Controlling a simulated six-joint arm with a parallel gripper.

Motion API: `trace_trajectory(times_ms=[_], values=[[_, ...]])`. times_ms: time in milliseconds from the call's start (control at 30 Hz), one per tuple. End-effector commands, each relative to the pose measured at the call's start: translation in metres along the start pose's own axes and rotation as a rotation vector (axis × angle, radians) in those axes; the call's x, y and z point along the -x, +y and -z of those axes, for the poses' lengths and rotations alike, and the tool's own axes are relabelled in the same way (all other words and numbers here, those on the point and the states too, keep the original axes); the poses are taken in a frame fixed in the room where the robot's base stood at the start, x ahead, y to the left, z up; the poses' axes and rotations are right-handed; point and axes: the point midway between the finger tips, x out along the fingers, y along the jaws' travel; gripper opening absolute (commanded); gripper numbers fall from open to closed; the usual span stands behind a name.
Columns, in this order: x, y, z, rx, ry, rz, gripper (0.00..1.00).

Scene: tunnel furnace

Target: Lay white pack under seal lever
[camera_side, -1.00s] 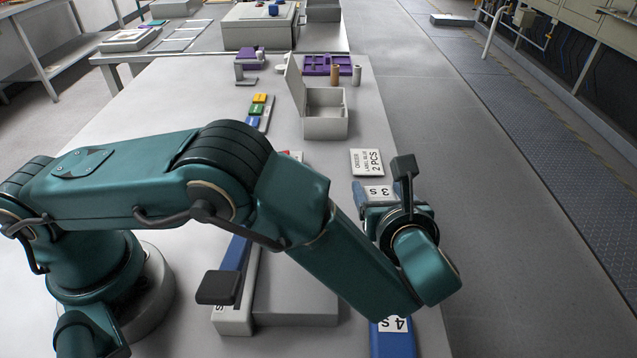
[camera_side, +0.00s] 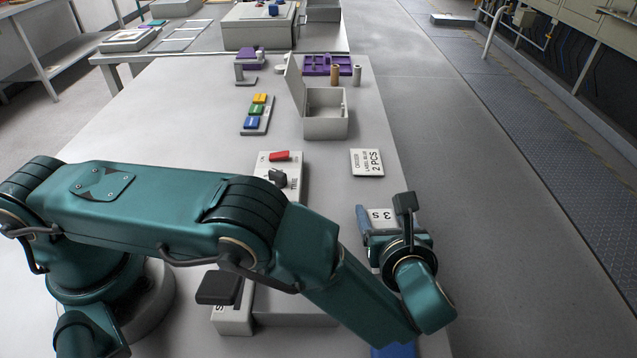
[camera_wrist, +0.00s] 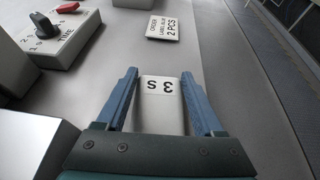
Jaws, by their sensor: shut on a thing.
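My gripper (camera_wrist: 159,77) is shut on the white pack (camera_wrist: 160,116), a flat pale piece with a label reading "3 S". The pack lies between the two blue fingers, and in the side view its label shows just beyond my gripper (camera_side: 380,218). The pack is over the table's right side; I cannot tell whether it touches the table. The seal lever shows only as its black handle end (camera_side: 219,287), at the lower middle of the side view. My arm hides the rest of the lever. The sealer's pale base (camera_side: 232,320) is below it.
A blue pack (camera_side: 394,351) is partly hidden under my arm at the bottom. The TIME control box (camera_side: 290,183) has a black knob and a red switch. An order card (camera_side: 367,163) reads "2 PCS". An open grey box (camera_side: 326,120) stands farther back.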

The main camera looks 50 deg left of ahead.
Motion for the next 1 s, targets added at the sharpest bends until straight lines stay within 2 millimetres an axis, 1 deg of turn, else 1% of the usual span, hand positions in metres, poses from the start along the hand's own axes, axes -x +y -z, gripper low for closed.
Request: trace_trajectory(times_ms=[33, 67, 100, 133, 400, 467, 567, 700, 833, 933, 967, 1000], values=[[-0.001, 0.000, 0.002, 0.000, 0.000, 0.000, 0.02], [-0.001, 0.000, 0.001, 0.001, 0.000, 0.000, 0.77], [-0.001, 0.000, 0.001, 0.001, 0.000, 0.000, 0.92], [-0.001, 0.000, 0.001, 0.001, 0.000, 0.000, 0.99], [0.000, 0.000, 0.001, 0.001, 0.000, 0.000, 0.99], [0.002, 0.000, 0.001, 0.001, 0.000, 0.002, 0.99], [0.013, -0.001, 0.001, 0.003, 0.000, 0.004, 0.99], [0.034, -0.001, 0.001, 0.002, 0.000, 0.005, 0.99], [0.047, -0.002, 0.000, 0.001, 0.000, 0.004, 0.99], [0.050, -0.009, -0.008, -0.016, 0.008, 0.030, 0.99], [0.050, -0.014, -0.014, -0.026, 0.012, 0.050, 0.99], [0.049, -0.023, -0.024, -0.047, 0.017, 0.083, 0.99]])
